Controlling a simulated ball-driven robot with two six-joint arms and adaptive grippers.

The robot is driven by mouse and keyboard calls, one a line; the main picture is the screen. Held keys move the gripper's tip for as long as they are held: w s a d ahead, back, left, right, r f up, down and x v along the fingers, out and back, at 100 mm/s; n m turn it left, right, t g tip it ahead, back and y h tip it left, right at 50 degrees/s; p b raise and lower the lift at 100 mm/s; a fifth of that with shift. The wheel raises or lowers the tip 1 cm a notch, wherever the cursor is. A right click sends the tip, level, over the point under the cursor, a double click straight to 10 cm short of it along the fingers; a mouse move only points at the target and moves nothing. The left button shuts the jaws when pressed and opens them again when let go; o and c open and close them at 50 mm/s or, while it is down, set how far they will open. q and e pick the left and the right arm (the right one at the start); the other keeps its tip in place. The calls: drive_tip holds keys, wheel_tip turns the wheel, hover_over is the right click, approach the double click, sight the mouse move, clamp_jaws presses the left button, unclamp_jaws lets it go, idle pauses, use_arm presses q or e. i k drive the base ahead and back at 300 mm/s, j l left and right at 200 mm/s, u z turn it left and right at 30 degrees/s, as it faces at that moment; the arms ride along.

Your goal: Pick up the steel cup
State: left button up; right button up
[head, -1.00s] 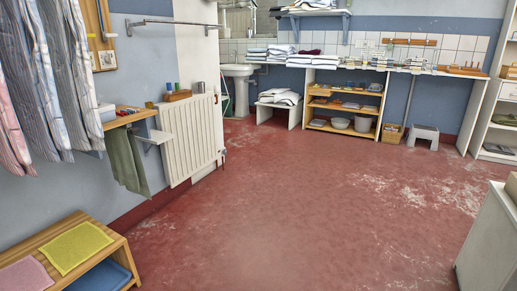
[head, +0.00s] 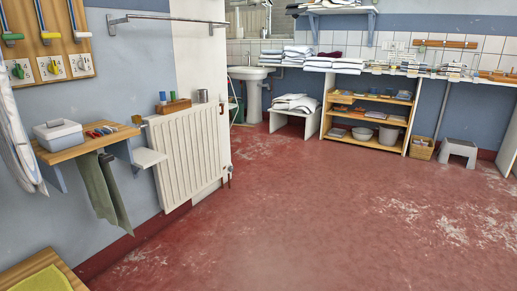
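A small grey metal cup (head: 203,96), which looks like the steel cup, stands upright at the right end of the top of the white radiator (head: 185,155). Just left of it is a wooden block (head: 174,106) with a blue and a green upright item in it. Neither of my grippers is in view.
A wooden wall shelf (head: 92,140) at the left carries a grey box and small coloured items, with green cloths hanging below. A low wooden bench (head: 45,264) is at the lower left. The red floor (head: 320,220) is open in front of the radiator.

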sight(202, 96)
drive_tip(key=i+u, duration=0.25)
drive_tip(key=i, duration=1.55)
drive_tip(key=i+l+u, duration=0.2)
drive_tip(key=i, duration=0.35)
drive_tip(key=i+u, duration=0.25)
drive_tip(key=i, duration=0.3)
